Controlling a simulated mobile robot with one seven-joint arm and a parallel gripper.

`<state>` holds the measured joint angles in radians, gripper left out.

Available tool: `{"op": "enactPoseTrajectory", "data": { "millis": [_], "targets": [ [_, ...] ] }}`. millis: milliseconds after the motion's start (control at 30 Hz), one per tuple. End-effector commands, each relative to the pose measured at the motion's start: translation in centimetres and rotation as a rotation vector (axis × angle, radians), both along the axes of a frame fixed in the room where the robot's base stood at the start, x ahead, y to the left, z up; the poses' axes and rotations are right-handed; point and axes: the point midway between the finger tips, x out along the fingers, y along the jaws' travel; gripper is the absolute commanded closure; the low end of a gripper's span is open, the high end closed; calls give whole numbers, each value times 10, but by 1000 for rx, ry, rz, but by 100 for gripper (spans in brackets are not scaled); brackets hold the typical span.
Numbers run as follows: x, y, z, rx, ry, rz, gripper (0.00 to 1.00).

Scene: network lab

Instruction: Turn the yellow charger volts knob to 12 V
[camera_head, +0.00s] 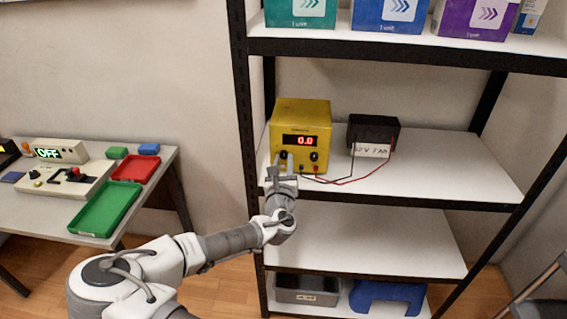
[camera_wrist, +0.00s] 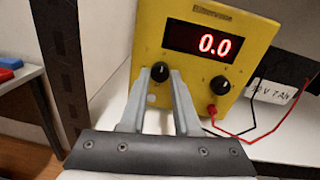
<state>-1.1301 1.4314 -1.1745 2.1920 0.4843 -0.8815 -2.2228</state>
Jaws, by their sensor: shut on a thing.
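The yellow charger (camera_head: 301,117) stands on the middle shelf, and its red display reads 0.0. It fills much of the wrist view (camera_wrist: 240,20). It has two black knobs on its front. The left knob (camera_wrist: 160,72) sits between the fingertips of my gripper (camera_wrist: 160,76), which is shut on it. The right knob (camera_wrist: 220,84) is free, with a red plug and lead just below it. The knob labels and scale marks are too small to read. In the head view my gripper (camera_head: 284,160) is at the charger's lower left front.
A black battery (camera_head: 373,131) with a white label stands right of the charger, joined to it by red and black leads (camera_head: 345,180). The shelf's black post (camera_head: 245,120) is close on the left. A side table (camera_head: 60,215) with trays stands farther left.

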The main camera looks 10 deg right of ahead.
Motion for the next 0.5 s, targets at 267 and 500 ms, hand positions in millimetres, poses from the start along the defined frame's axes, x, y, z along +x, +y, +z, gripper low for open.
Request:
{"op": "enactPoseTrajectory", "data": {
  "millis": [267,500],
  "targets": [
    [0,1,-2,199,-67,2,100],
    [0,1,-2,418,-138,1,100]
  ]
}}
